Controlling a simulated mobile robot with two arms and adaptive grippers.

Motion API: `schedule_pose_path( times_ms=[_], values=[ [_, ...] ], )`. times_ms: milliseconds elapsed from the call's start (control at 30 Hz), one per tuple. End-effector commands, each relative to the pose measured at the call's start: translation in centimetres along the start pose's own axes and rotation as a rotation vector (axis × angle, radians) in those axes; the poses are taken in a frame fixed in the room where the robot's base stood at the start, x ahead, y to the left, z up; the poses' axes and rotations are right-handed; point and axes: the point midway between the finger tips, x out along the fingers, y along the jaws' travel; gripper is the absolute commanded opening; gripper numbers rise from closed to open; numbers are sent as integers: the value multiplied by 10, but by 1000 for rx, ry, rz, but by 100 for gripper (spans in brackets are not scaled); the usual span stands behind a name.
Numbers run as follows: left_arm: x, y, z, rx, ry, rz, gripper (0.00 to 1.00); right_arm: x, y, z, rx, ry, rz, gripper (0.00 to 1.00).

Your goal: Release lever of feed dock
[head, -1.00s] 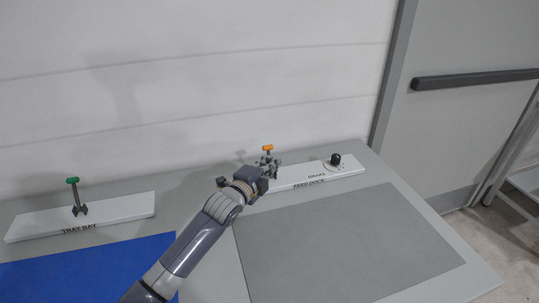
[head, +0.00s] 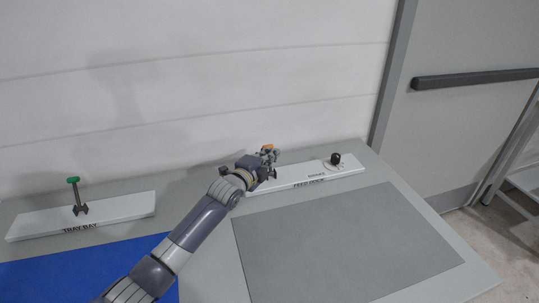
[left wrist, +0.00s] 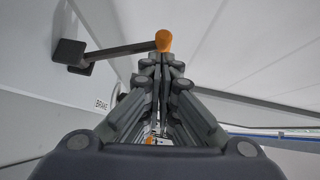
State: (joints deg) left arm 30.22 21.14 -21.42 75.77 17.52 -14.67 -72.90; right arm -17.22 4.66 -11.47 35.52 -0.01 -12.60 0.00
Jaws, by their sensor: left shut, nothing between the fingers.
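The feed dock (head: 290,177) is a white strip at the back of the table, with a lever whose orange knob (head: 268,147) shows just above my left gripper (head: 270,155). In the left wrist view the lever's orange knob (left wrist: 163,40) is just beyond my closed fingertips (left wrist: 162,62). The lever's bar (left wrist: 120,49) runs left from the knob to a dark base (left wrist: 72,55). My left gripper is shut and empty, close to the knob; I cannot tell whether it touches. In the head view the gripper hides most of the lever. My right gripper is out of view.
A black brake knob (head: 336,159) stands at the dock's right end. The tray bay (head: 120,209) with a green-topped lever (head: 75,196) is at left. A blue mat (head: 60,270) and a grey mat (head: 345,240) lie in front. The white wall (head: 200,80) is close behind.

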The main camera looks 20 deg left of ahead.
Motion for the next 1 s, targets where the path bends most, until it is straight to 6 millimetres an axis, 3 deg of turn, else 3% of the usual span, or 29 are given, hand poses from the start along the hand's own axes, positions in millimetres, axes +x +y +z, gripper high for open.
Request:
schedule_pose_path(
  times_ms=[400,1000],
  values=[
    [14,-4,16,-93,-3,95,0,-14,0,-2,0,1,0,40],
    [12,-9,15,-99,-6,100,0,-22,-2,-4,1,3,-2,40]
  ],
)
